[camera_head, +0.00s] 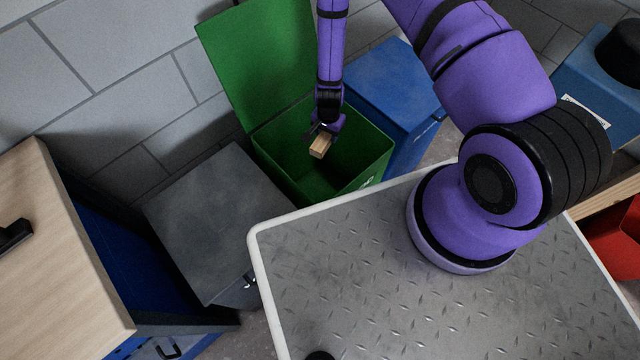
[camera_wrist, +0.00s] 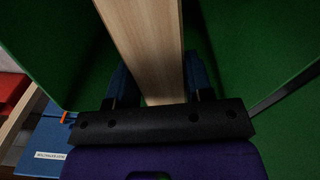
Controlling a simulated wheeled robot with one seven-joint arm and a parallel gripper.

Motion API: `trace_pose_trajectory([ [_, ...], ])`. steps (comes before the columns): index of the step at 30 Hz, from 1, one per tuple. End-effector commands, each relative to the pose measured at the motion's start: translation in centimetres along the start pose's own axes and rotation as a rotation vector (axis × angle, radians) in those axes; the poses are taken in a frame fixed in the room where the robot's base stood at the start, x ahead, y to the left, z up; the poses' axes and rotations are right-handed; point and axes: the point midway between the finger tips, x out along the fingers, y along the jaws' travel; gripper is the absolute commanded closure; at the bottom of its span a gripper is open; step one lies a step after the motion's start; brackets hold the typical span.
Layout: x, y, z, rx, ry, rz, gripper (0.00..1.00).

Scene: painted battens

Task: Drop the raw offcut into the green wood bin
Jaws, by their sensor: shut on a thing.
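The raw offcut (camera_head: 320,146) is a short, pale block of bare wood. My gripper (camera_head: 325,128) is shut on it and holds it over the mouth of the green wood bin (camera_head: 374,170). The bin's lid (camera_head: 262,55) stands open against the wall. In the wrist view the offcut (camera_wrist: 150,45) stretches up and away between the two fingers of my gripper (camera_wrist: 158,85), with green bin walls (camera_wrist: 245,45) on both sides. The bin's floor is dark and partly hidden behind the offcut.
A closed grey bin (camera_head: 215,220) stands left of the green one, and a closed blue bin (camera_head: 395,95) stands right of it. A wood-topped workbench (camera_head: 60,250) is at the far left. A red container (camera_head: 615,245) is at the right edge.

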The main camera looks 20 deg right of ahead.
Motion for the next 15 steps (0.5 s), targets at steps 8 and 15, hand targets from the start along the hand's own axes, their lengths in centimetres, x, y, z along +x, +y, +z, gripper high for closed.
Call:
trace_pose_trajectory([
  [8,0.93,0.02,0.02,0.0,0.0,0.0,0.79],
  [15,0.92,0.02,0.03,-0.001,0.0,0.0,0.41],
])
